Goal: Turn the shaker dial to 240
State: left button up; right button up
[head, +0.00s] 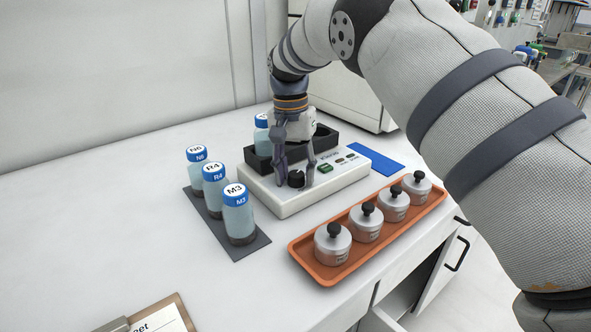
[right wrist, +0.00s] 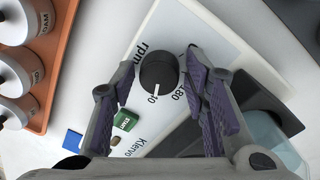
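The shaker (head: 325,183) is a white box on the bench with a dark tray on top. Its black dial (head: 296,179) is on the near part of the top face. The left gripper is not in view.
Labelled bottles (head: 238,215) stand on a dark mat (head: 246,250) at left; another bottle (head: 261,140) sits in the shaker tray. An orange tray (head: 300,256) holds several lidded metal pots at right. A blue mat (head: 376,159) lies behind. A clipboard (head: 160,318) is at the front.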

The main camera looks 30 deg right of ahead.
aim_at(292, 173)
jog(key=shift+r, duration=0.1)
notch_tip(292, 173, up, 12)
jog(key=shift+w+a, duration=0.2)
jog(key=shift+w, duration=0.1)
dwell(0.5)
